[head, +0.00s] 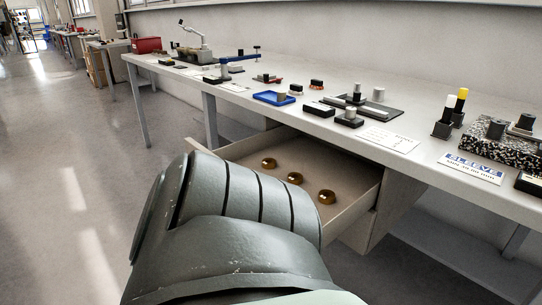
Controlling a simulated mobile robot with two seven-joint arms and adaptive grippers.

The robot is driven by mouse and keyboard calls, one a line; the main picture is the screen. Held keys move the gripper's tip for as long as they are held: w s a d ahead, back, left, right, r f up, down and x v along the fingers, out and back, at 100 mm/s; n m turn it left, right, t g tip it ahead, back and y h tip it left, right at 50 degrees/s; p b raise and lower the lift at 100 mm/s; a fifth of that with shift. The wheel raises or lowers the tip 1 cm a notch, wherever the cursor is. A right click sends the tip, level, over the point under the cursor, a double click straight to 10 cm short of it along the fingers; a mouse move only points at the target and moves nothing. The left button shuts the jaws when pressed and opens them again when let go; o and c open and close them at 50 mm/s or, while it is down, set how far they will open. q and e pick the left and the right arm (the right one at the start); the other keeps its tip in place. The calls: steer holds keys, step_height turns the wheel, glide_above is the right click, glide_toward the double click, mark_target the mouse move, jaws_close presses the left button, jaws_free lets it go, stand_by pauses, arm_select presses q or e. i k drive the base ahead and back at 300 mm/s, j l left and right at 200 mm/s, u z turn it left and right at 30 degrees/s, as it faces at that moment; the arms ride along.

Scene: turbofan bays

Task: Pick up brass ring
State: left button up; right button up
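Three brass rings lie in a row inside an open drawer (345,160) under the workbench. The left ring (268,164) is farthest away, the middle ring (295,179) is between the others, and the right ring (327,198) is nearest. They lie apart from each other on the drawer floor. A large dark grey rounded part, seemingly one of my arm links, fills the lower middle and hides the near left part of the drawer. Neither of my grippers shows in the head view.
The workbench (420,125) above the drawer carries a blue tray (262,97), a black plate with small blocks, a speckled block (480,140), a "SLEEVE" sign (470,168) and a red bin (146,45). Bare floor (80,170) lies to the left.

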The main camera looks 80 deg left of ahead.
mark_target(266, 164)
steer(key=k+j, duration=0.3)
steer(key=j, duration=0.2)
steer(key=k+j, duration=0.65)
steer(key=j, duration=0.3)
steer(key=k+j, duration=0.35)
steer(key=j, duration=0.1)
